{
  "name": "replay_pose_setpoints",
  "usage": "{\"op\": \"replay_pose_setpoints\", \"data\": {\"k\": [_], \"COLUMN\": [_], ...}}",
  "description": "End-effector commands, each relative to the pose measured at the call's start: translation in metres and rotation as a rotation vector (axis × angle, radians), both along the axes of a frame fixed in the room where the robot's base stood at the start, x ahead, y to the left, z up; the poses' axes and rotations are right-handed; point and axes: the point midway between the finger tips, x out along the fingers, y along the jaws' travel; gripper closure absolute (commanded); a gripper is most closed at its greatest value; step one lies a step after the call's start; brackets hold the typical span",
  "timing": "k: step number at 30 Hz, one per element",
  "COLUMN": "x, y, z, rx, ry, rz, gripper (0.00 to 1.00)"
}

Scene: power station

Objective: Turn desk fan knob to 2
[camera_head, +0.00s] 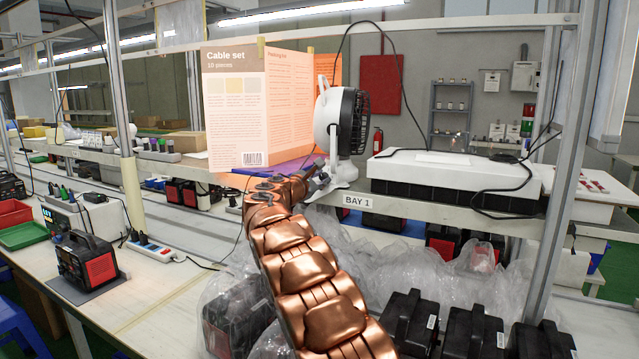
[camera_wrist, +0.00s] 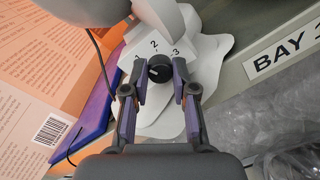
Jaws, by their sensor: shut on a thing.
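The white desk fan (camera_head: 328,115) stands on the shelf with its dark grille facing right. In the wrist view its pale base (camera_wrist: 205,52) carries a round black knob (camera_wrist: 160,69). The digits 2 and 3 are readable above the knob; a mark at its upper left is partly hidden. My gripper (camera_wrist: 160,88) has one finger on each side of the knob and is shut on it. I cannot tell clearly which digit the knob points to. In the head view my gripper (camera_head: 318,178) is at the fan's base, and the knob is hidden.
A folded "Cable set" board (camera_head: 236,110) stands left of the fan, close to my gripper. A purple object (camera_wrist: 98,118) lies beside the base. A white-topped box (camera_head: 455,172) with a black cable is to the right. The BAY 1 label (camera_head: 357,201) marks the shelf edge.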

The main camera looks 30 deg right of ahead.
Motion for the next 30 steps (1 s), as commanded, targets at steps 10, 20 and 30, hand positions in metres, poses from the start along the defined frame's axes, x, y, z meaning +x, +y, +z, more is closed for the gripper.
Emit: {"op": "replay_pose_setpoints", "data": {"k": [10,20,30], "x": [-0.0007,-0.0003,0.0003], "y": [-0.0012,-0.0004,0.0005], "z": [-0.0003,-0.0003,-0.0006], "rx": [0.004,0.004,0.0], "ry": [-0.005,-0.005,0.005], "rz": [-0.003,-0.002,0.001], "gripper": [1.0,0.48,0.48]}}
